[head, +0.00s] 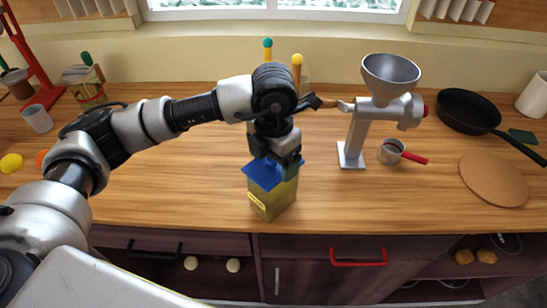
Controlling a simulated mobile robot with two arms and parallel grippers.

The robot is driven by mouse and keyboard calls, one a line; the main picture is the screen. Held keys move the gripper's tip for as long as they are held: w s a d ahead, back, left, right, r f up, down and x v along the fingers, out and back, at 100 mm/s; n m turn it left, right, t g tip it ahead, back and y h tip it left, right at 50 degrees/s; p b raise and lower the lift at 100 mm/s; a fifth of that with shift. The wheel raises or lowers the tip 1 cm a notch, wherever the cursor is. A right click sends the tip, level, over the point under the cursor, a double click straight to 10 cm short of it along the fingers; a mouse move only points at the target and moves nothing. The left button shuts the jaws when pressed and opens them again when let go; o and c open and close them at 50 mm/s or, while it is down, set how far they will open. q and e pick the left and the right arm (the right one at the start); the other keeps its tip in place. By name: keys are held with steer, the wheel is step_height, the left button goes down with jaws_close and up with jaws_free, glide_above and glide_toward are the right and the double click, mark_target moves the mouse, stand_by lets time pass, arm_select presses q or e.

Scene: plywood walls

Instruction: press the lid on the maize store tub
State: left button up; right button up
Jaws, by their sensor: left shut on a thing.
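The maize store tub (272,200) is a yellowish, see-through box with a yellow label, upright near the counter's front edge. The blue lid (262,176) is over its top and looks slightly askew. I cannot tell whether it sits flush or a little above the rim. My left gripper (286,168) points down from above, shut at the lid's back right part. Its fingers and wrist hide the rear of the lid. My right gripper is out of view.
A grey grinder with a funnel (390,72) stands behind on the right, beside a red-handled cup (391,152). A black pan (468,112) and a round cork mat (493,179) lie farther right. Open wood (350,205) lies right of the tub.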

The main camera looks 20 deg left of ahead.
arm_select(q)
steer(key=shift+b, duration=0.3)
stand_by(0.7)
stand_by(0.3)
steer(key=o, duration=0.7)
steer(key=shift+o, duration=0.2)
steer(key=shift+r+p, duration=2)
steer(key=shift+r, duration=2)
steer(key=shift+c, duration=0.3)
jaws_close()
